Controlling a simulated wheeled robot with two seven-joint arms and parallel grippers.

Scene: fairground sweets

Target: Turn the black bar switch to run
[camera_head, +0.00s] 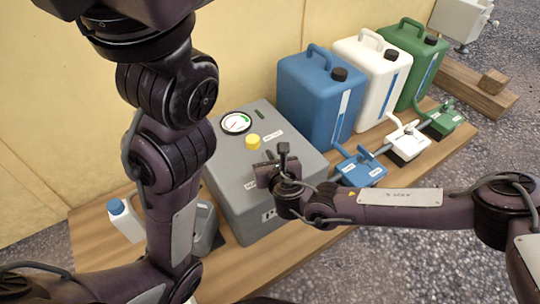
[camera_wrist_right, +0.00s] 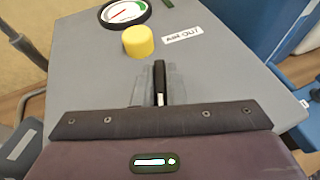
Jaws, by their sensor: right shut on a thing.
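The black bar switch (camera_wrist_right: 159,78) is on the top face of the grey control box (camera_head: 240,212), which also shows in the right wrist view (camera_wrist_right: 215,75). In the wrist view the bar points straight up the picture, with a white mark at its near end. My right gripper (camera_wrist_right: 158,90) is shut on the bar, one grey finger on each side. In the head view my right gripper (camera_head: 267,172) is over the front part of the box top and hides the switch. The left arm crosses the left side of the head view; its gripper is out of view.
A yellow button (camera_head: 253,142) and a round gauge (camera_head: 236,123) are on the box behind the gripper. Blue (camera_head: 305,95), white (camera_head: 362,85) and green (camera_head: 412,60) jugs stand to the right. A small white-and-blue bottle (camera_head: 124,219) stands left on the wooden board (camera_head: 262,262).

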